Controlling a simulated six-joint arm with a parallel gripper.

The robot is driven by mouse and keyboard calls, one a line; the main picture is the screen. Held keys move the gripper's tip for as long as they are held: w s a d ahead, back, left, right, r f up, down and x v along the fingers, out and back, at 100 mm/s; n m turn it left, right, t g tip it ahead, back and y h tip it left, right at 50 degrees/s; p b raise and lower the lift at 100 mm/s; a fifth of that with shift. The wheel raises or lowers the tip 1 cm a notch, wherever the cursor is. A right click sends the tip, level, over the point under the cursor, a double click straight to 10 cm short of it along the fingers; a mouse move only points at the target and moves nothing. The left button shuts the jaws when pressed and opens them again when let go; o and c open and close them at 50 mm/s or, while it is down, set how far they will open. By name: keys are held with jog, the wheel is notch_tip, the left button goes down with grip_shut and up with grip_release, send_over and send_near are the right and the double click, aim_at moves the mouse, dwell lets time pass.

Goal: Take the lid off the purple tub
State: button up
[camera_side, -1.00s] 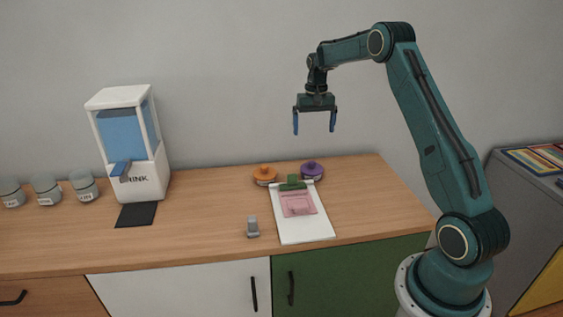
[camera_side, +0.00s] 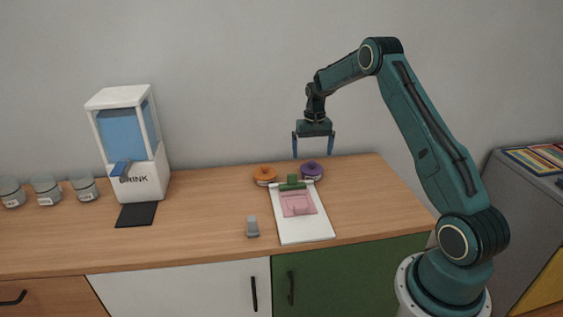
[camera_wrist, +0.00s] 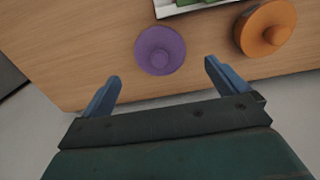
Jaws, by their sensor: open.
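The purple tub (camera_side: 312,171) stands at the back right of the counter with its round knobbed lid on. In the wrist view the purple lid (camera_wrist: 160,50) is seen from above, and it hides the tub's body. My gripper (camera_side: 314,156) is open and empty, with its blue fingers pointing down above the back of the counter near the tub. In the wrist view my gripper's fingertips (camera_wrist: 161,70) are apart, and the lid appears just beyond the gap between them. They do not appear to touch it.
An orange-lidded tub (camera_side: 265,175) stands left of the purple one. A clipboard (camera_side: 305,225) with a green clip lies in front of both. A small grey object (camera_side: 252,227), a drink dispenser (camera_side: 132,145) and several jars (camera_side: 47,191) stand further left. The wall is close behind.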

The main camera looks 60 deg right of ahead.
aim_at(312, 161)
jog(key=shift+s+a+f, duration=0.1)
jog(key=shift+a+f, duration=0.05)
jog(key=shift+f, duration=2.45)
jog(key=c, duration=1.1)
jog(key=shift+o, duration=0.2)
jog(key=shift+r, duration=0.15)
notch_tip(312, 161, up, 20)
